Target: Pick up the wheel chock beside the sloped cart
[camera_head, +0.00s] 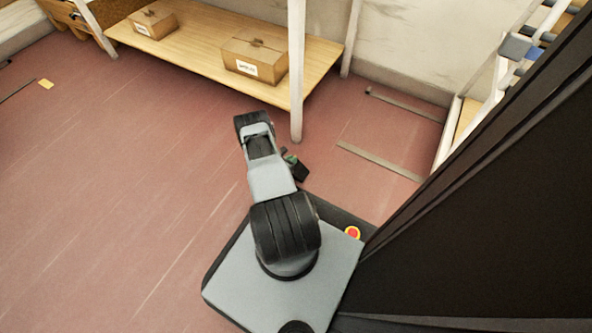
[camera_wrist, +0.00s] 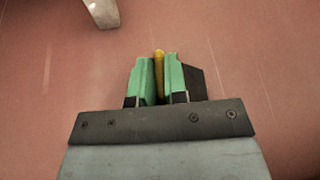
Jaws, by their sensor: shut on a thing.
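My gripper (camera_wrist: 160,78) is shut, its green fingers close together around a narrow yellow piece, which I take to be the wheel chock (camera_wrist: 159,72). Only a thin strip of it shows between the fingers; the rest is hidden. A dark shape shows beside the right finger, and I cannot tell what it belongs to. In the head view my gripper (camera_head: 291,160) is low beside my arm, mostly hidden by it, and the yellow piece cannot be made out. I cannot tell whether it touches the floor. I cannot pick out the sloped cart for certain.
A wooden shelf (camera_head: 205,65) on white posts (camera_head: 296,75) holds two cardboard boxes (camera_head: 255,60), close beyond my arm. A roller rack (camera_head: 520,50) stands at the right. A small yellow piece (camera_head: 46,84) lies on the far left floor. The left floor is mostly clear.

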